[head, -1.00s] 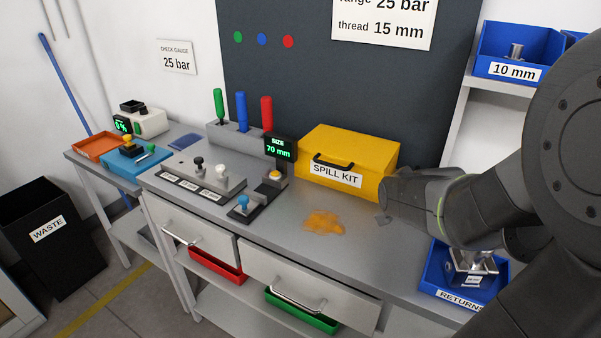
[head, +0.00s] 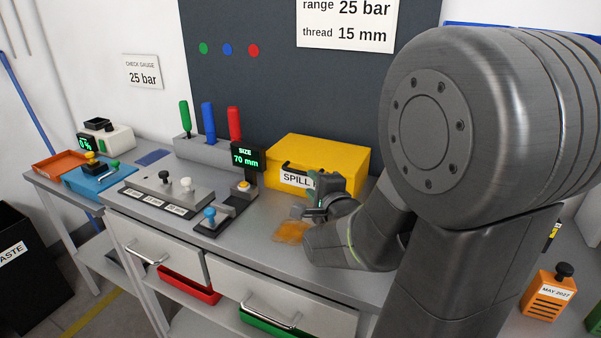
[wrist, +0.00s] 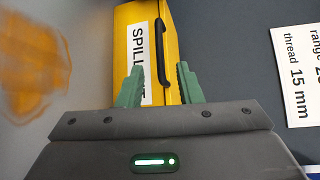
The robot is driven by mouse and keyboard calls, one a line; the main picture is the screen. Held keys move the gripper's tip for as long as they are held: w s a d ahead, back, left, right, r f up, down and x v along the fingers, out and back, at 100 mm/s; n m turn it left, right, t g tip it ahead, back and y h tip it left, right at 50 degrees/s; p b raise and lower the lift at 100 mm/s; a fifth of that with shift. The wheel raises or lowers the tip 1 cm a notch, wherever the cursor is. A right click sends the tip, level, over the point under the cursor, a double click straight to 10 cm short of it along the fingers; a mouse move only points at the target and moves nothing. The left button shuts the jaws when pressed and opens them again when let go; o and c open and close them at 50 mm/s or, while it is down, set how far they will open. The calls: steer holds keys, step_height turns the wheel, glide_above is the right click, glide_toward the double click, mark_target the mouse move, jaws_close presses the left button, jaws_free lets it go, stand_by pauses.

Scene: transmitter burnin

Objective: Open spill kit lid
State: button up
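The yellow spill kit (head: 330,153) stands at the back of the bench with its lid closed. It has a white label and a black handle on its front, and it also shows in the wrist view (wrist: 137,18). The black handle (wrist: 161,52) lies ahead of and between my fingers in the wrist view. My gripper (head: 305,205) is in front of the kit and hides part of the label in the head view. Its green fingers (wrist: 158,80) are apart, with nothing held between them.
An orange spill (head: 291,231) lies on the bench below my gripper. A size display (head: 247,158) and a lever fixture (head: 212,215) stand left of the kit. Red, blue and green upright handles (head: 208,122) stand behind. Open bench surface (head: 265,205) lies in front of the display.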

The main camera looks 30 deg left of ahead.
mark_target(302, 173)
steer(key=x, duration=0.9)
steer(key=shift+w+a+p, duration=0.1)
steer(key=shift+p, duration=0.2)
jaws_close()
